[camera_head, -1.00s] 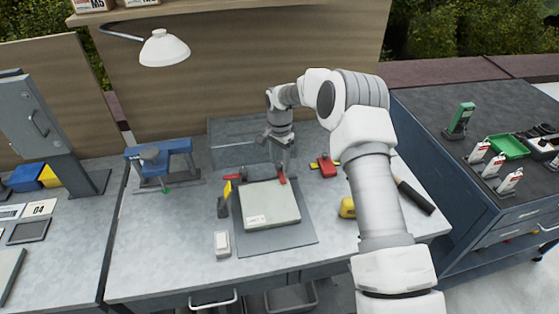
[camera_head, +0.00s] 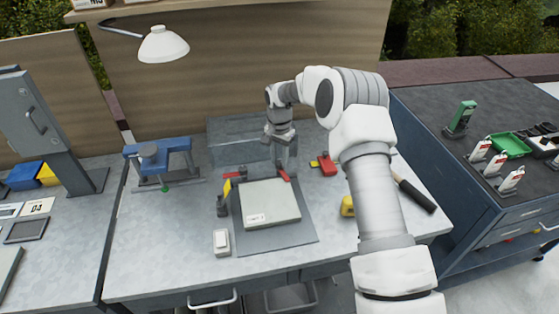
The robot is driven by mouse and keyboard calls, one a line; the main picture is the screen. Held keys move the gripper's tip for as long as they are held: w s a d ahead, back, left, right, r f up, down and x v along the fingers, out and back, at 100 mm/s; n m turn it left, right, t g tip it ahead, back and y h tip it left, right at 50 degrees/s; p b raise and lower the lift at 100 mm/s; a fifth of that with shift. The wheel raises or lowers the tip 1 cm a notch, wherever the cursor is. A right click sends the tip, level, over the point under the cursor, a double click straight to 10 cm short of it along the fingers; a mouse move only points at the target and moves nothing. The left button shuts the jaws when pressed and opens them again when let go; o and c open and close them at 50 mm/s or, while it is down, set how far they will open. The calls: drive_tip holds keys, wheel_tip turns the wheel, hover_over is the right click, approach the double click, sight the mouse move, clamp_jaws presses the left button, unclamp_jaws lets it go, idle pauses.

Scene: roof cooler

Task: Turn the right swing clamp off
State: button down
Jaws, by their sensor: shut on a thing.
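A pale rectangular plate (camera_head: 270,203) lies on a grey fixture base (camera_head: 275,237) on the workbench. The right swing clamp's red arm (camera_head: 285,176) shows at the plate's back right corner. My gripper (camera_head: 281,167) points down there and is shut on the right swing clamp; its fingers hide most of the clamp's body. Another red clamp arm (camera_head: 234,175) is at the plate's back left corner. I cannot tell from this distance whether the right arm's tip still lies over the plate.
A dark block with a yellow top (camera_head: 223,202) stands left of the plate. A red and yellow tool (camera_head: 326,164) lies to the right, a clear box (camera_head: 235,140) stands behind, and a small white box (camera_head: 221,242) is at front left. The bench's front left is clear.

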sight(279, 162)
drive_tip(key=n+b, duration=0.1)
drive_tip(key=n, duration=0.2)
drive_tip(key=shift+n, duration=0.4)
drive_tip(key=n, duration=0.3)
drive_tip(key=shift+b, duration=0.35)
drive_tip(key=n, duration=0.4)
drive_tip(key=shift+a+n, duration=0.1)
drive_tip(key=shift+n, duration=1.7)
drive_tip(key=c, duration=0.6)
unclamp_jaws()
wheel_tip(279, 162, up, 18)
drive_tip(key=shift+f, duration=0.25)
